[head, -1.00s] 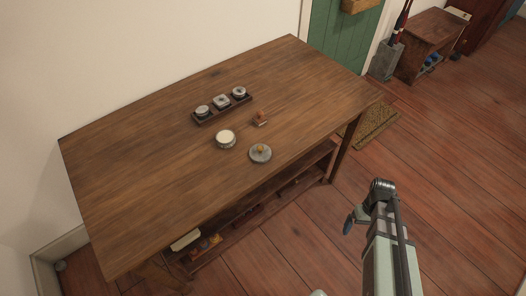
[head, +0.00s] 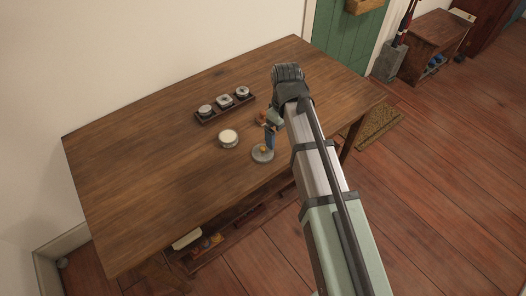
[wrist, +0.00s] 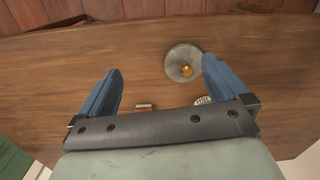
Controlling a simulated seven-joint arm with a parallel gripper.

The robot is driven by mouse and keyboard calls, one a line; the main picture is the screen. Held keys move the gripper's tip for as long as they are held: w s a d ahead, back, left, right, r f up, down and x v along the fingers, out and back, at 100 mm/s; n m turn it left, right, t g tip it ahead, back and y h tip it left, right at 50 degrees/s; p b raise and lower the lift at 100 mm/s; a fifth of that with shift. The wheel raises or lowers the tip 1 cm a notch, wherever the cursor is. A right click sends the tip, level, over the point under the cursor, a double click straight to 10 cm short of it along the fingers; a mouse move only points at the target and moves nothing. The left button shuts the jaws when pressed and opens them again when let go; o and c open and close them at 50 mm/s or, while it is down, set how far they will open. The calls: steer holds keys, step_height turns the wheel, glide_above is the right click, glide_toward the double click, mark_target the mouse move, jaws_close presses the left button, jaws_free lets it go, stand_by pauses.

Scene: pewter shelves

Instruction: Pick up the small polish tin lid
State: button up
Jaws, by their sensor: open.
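The small polish tin lid (head: 263,155) is a round grey disc with an amber knob, lying knob up near the table's front edge. It also shows in the wrist view (wrist: 178,57), towards the right finger, whose tip is close to its rim. My gripper (head: 270,139) is above the table by the lid, and its blue finger overlaps the lid's far side in the head view. In the wrist view my gripper (wrist: 162,72) is open, with nothing between the fingers. I cannot tell whether a finger touches the lid.
A dark tray (head: 211,119) with three small tins is behind. A small brown object (head: 261,118) sits behind the lid, partly hidden by my arm; the left of the wooden table (head: 130,170) is clear.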

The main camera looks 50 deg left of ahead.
steer(key=n, duration=0.1)
glide_toward(263, 148)
steer(key=shift+n, duration=0.3)
steer(key=shift+d+f, duration=0.1)
steer(key=shift+f, duration=5)
steer(key=shift+c, duration=0.3)
steer(key=c, duration=0.8)
